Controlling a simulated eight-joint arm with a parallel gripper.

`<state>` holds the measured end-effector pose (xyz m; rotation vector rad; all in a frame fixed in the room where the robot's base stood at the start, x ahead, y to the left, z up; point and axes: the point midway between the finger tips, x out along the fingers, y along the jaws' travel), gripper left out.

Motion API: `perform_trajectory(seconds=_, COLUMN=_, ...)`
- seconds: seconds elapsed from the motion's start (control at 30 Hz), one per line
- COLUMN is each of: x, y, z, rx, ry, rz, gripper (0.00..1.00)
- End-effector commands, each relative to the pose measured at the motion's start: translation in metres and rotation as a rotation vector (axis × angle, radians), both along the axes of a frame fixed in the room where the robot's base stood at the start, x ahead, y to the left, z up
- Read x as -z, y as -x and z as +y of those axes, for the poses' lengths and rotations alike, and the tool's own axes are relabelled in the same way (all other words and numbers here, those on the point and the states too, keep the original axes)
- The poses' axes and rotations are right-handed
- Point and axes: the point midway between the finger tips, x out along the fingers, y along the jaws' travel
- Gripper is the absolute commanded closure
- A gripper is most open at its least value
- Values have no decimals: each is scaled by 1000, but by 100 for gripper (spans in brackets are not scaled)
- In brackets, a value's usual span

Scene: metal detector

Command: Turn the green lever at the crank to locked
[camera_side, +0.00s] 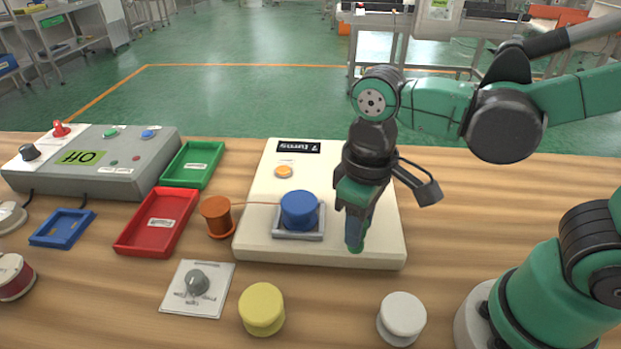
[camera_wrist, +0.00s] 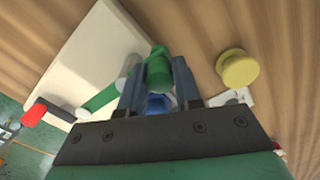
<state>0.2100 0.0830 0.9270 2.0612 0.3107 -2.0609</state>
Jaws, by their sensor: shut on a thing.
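My gripper (camera_wrist: 160,72) is shut on the green lever (camera_wrist: 158,68), whose rounded end shows between the two fingers in the wrist view. In the side view my gripper (camera_side: 355,238) points down over the right part of the cream base plate (camera_side: 290,180) and hides most of the lever. A blue spool (camera_side: 299,210) sits in a grey square holder on the plate, left of my gripper. The spool also shows partly behind the fingers in the wrist view (camera_wrist: 157,104). I cannot tell the lever's angle or any locked mark.
An orange wire spool (camera_side: 217,216) stands at the plate's left edge. A yellow spool (camera_side: 262,308) and a white spool (camera_side: 402,318) stand in front. Red (camera_side: 158,222) and green (camera_side: 192,164) trays and a grey control box (camera_side: 100,160) reading "Off" are at left.

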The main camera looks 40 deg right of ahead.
Motion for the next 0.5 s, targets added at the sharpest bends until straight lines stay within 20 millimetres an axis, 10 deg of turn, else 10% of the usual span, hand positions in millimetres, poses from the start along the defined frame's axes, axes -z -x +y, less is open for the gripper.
perform_trajectory(seconds=0.5, x=0, y=11, z=-14, rx=-383, ry=-2, rz=1, gripper=100)
